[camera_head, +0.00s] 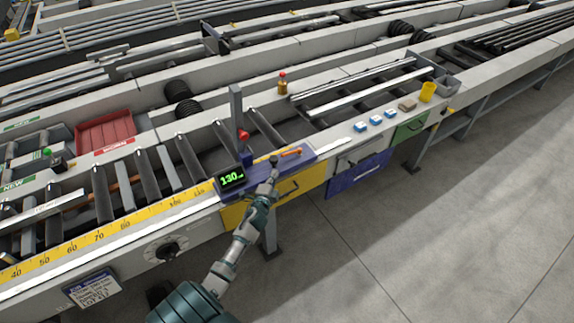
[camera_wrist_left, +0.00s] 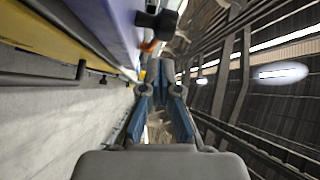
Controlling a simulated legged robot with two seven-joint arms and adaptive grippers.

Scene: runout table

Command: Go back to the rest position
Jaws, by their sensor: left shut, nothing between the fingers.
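My left arm comes in from the bottom of the head view. Its gripper (camera_head: 272,178) is at the front edge of the runout table, just before the blue plate (camera_head: 254,174). In the left wrist view the gripper (camera_wrist_left: 160,70) has its fingertips together with nothing between them. A dark knob (camera_wrist_left: 156,20) shows ahead of the fingertips, with an orange piece (camera_wrist_left: 150,46) beside it. The orange piece (camera_head: 291,153) lies on the blue plate in the head view. I cannot tell if the gripper touches the knob. My right gripper is not in view.
A black display (camera_head: 230,178) reading 130 stands left of the gripper. A yellow drawer front (camera_head: 233,215) and a blue drawer (camera_head: 358,175) are below the table edge. A red-topped post (camera_head: 243,135) stands behind. The floor (camera_head: 430,220) at the right is clear.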

